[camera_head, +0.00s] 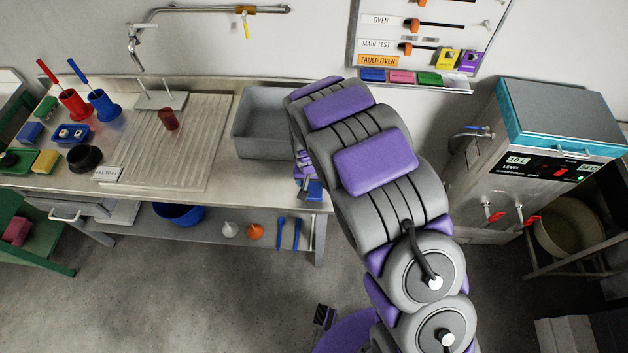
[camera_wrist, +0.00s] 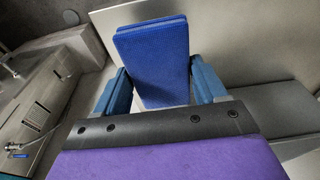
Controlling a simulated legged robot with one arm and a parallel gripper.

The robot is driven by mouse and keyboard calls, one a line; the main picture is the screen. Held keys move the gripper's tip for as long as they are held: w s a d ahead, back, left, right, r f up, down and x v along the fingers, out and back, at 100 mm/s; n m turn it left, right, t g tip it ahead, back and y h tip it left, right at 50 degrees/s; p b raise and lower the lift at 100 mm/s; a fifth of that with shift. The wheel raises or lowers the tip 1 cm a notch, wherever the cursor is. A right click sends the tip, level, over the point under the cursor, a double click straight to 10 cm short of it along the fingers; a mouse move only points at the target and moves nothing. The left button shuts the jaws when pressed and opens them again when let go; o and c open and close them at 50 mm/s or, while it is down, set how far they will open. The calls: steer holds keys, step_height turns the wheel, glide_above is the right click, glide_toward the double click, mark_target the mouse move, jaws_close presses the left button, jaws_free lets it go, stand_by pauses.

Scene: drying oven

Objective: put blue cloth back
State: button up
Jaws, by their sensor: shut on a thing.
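The blue cloth (camera_wrist: 152,55) is a folded, textured blue block in the wrist view. It is between the two blue fingers of my gripper (camera_wrist: 160,88), which is shut on it. In the head view a small blue patch, which looks like the cloth (camera_head: 314,189), shows at the front right edge of the bench, beside my arm. My gripper is mostly hidden behind my arm there. I cannot tell whether the cloth touches the bench.
The bench (camera_head: 222,192) carries a grey basin (camera_head: 262,118), a ribbed drainboard (camera_head: 168,150), red (camera_head: 75,103) and blue (camera_head: 104,106) cups and several coloured blocks at the left. A lower shelf holds funnels. A steel water unit (camera_head: 545,150) stands at the right.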

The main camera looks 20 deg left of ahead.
steer(key=shift+w+d, duration=0.35)
steer(key=shift+w, duration=1)
steer(key=f, duration=0.2)
steer(key=f+b, duration=0.1)
steer(key=f, duration=0.1)
steer(key=shift+a, duration=0.35)
steer(key=shift+r, duration=0.15)
steer(key=shift+d, duration=0.2)
steer(key=o, duration=0.8)
steer(key=shift+o, duration=1.1)
steer(key=shift+a, duration=0.1)
